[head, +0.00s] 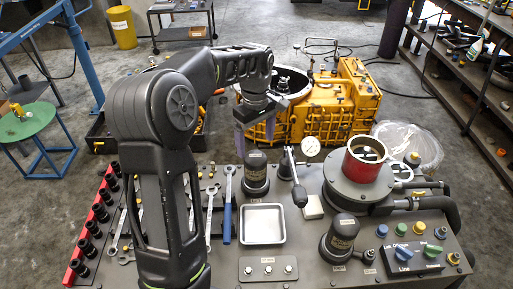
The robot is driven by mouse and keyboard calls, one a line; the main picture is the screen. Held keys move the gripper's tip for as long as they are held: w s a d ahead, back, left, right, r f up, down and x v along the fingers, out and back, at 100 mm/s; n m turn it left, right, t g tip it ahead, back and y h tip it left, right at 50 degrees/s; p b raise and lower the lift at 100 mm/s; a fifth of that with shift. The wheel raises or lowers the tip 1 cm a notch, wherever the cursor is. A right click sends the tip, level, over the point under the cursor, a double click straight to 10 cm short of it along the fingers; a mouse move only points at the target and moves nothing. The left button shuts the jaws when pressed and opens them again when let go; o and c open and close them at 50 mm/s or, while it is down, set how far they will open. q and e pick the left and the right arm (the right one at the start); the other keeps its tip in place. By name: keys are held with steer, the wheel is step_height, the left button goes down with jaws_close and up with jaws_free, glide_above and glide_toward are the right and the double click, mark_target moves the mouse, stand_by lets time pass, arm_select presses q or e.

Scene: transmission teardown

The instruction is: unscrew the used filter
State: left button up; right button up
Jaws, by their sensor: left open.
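One dark filter canister (256,178) stands upright on the bench behind the metal tray, with a small pale label on top. A second dark canister (340,238) with a label stands at the bench's front right. The labels are too small to read, so I cannot tell which is the used filter. My left gripper (255,140) points down above the first canister, its fingers spread open and apart from each other. It appears empty; its exact distance to the canister top is hard to tell. My right gripper is not in view.
A metal tray (263,238) lies empty mid-bench. A lever with a black grip (299,195) and a gauge (311,146) stand right of the first canister. Wrenches and a red socket rail (80,262) lie left. A yellow transmission (345,100) stands behind.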

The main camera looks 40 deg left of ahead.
mark_target(256, 155)
arm_select(q)
steer(key=m, duration=0.4)
steer(key=shift+m, duration=0.4)
steer(key=m, duration=0.3)
steer(key=shift+m, duration=0.4)
steer(key=m, duration=0.3)
steer(key=shift+m, duration=0.3)
steer(key=m, duration=0.4)
steer(key=shift+p, duration=0.3)
steer(key=shift+f+m, duration=0.15)
steer(key=shift+m, duration=0.65)
step_height(256, 155, down, 6)
steer(key=b, duration=0.4)
steer(key=shift+f+b, duration=0.25)
steer(key=shift+b, duration=0.05)
steer(key=shift+f, duration=0.35)
steer(key=shift+c, duration=0.4)
